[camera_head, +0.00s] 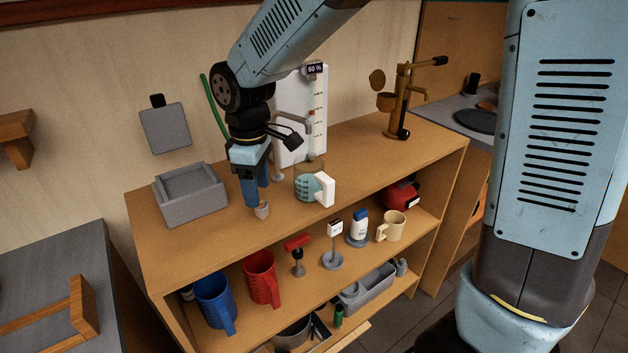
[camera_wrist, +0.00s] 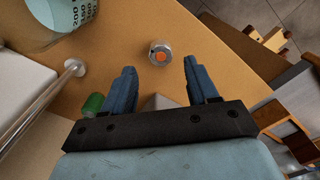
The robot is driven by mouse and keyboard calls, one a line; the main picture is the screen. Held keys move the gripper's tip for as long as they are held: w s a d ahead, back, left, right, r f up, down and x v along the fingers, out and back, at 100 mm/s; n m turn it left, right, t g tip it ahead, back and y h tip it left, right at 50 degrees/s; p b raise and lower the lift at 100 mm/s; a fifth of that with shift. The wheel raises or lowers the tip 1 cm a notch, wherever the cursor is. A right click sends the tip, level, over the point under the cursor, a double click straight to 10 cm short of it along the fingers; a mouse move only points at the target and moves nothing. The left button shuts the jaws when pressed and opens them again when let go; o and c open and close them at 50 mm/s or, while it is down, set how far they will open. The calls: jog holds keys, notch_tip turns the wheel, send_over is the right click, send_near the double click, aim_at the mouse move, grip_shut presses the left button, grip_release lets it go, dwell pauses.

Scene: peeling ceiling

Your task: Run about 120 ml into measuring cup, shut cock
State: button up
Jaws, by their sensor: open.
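The measuring cup (camera_head: 302,188) stands upright on the wooden top in front of the white tank (camera_head: 289,151); its white handle faces right. In the wrist view the cup (camera_wrist: 62,22) is cut off at the top left, with printed marks showing. Its fill level is unclear. The tank has a scale and a small display reading about 60 %. My gripper (camera_head: 257,194) points down left of the cup, open and empty. In the wrist view a small metal cylinder with an orange centre (camera_wrist: 160,53) lies just beyond and between my fingertips (camera_wrist: 160,66). I cannot make out the cock.
A grey open box (camera_head: 190,197) stands left on the top. A brass device (camera_head: 397,100) stands at the right end. Shelves below hold a blue jug (camera_head: 213,300), a red jug (camera_head: 261,279) and a cream mug (camera_head: 391,226). The top's front right is clear.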

notch_tip(320, 180, up, 14)
jog(key=shift+f, duration=0.15)
dwell(1.6)
jog(key=s+d+r+m+t, duration=0.15)
jog(key=d+m, duration=0.25)
jog(key=d, duration=0.5)
jog(key=s+d+r+m+t, duration=0.15)
jog(key=d+m, duration=0.25)
jog(key=d, duration=0.6)
jog(key=s+d+f+m+t, duration=0.2)
jog(key=s+d+m, duration=0.5)
jog(key=d, duration=0.5)
jog(key=shift+s+d+f+t, duration=0.15)
jog(key=shift+s+f+t, duration=0.25)
jog(key=shift+f, duration=0.3)
